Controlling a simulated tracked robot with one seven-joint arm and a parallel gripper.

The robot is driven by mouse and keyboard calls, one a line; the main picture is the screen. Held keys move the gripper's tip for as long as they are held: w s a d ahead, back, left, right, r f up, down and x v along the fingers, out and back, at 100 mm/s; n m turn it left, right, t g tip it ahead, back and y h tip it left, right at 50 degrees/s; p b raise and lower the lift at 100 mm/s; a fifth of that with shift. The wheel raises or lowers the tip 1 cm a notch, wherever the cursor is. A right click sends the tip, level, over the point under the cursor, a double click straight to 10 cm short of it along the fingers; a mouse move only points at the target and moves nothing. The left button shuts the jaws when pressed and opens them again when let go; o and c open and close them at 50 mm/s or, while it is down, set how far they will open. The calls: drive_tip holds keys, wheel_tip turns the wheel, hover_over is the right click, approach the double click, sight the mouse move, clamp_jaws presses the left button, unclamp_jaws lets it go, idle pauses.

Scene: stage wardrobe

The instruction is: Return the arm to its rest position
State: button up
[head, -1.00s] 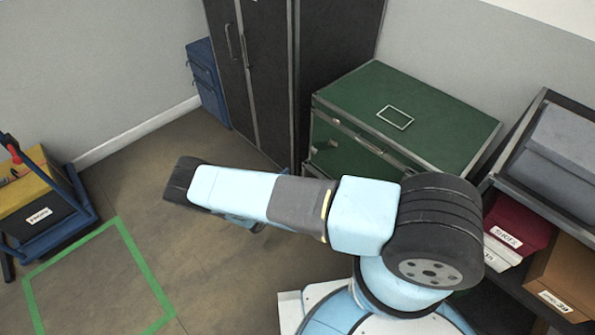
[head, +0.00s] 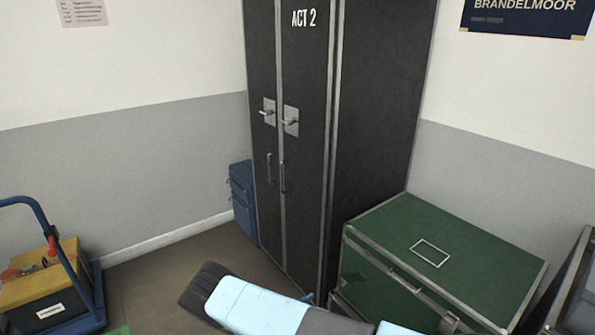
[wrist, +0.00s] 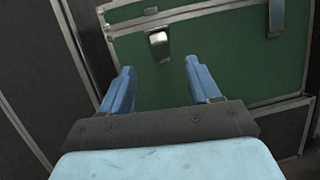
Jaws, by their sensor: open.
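My gripper (wrist: 160,90) shows in the wrist view with its two blue fingers apart and nothing between them. Beyond the fingers is the front of a green trunk (wrist: 220,55) with a metal latch. In the head view my light blue and grey arm (head: 262,306) reaches across the bottom of the picture, in front of the green trunk (head: 405,225) and the black cabinet.
The tall black cabinet (head: 375,110) marked ACT 2 has its doors shut. A blue suitcase (head: 243,205) stands at its left. A blue trolley (head: 88,305) carrying a yellow box (head: 45,290) is at the lower left. Open floor (head: 165,282) lies between.

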drive_tip(key=w+d+r+m+g+y, duration=0.2)
drive_tip(key=r+m+g, duration=0.35)
drive_tip(key=r, duration=0.55)
drive_tip(key=w+d+r+m+g+y, duration=0.1)
drive_tip(key=r+m+g, duration=0.4)
drive_tip(key=r, duration=0.5)
drive_tip(key=s+d+r+m+g+y, duration=0.2)
drive_tip(key=d+r+y, duration=0.15)
drive_tip(key=r, duration=0.65)
drive_tip(key=s+d+r+m+g+y, duration=0.1)
drive_tip(key=d+r+m+g+y, duration=0.2)
drive_tip(key=r, duration=0.6)
drive_tip(key=s+d+r+m+t+y, duration=0.25)
drive_tip(key=s+r, duration=0.25)
drive_tip(key=r, duration=0.3)
drive_tip(key=s+d+r+m+t+y, duration=0.1)
drive_tip(key=s+d+r+t+y, duration=0.1)
drive_tip(key=s+d+r+y, duration=0.35)
drive_tip(key=s+r+m+t, duration=0.2)
drive_tip(key=s+r, duration=0.2)
drive_tip(key=s, duration=0.3)
drive_tip(key=s+r+m+t+y, duration=0.1)
drive_tip(key=s+r+m+t, duration=0.1)
drive_tip(key=s+r, duration=0.3)
drive_tip(key=shift+s+d+r+t, duration=0.25)
drive_tip(key=shift+s+t, duration=0.55)
drive_tip(key=shift+s, duration=0.7)
drive_tip(key=shift+c, duration=0.2)
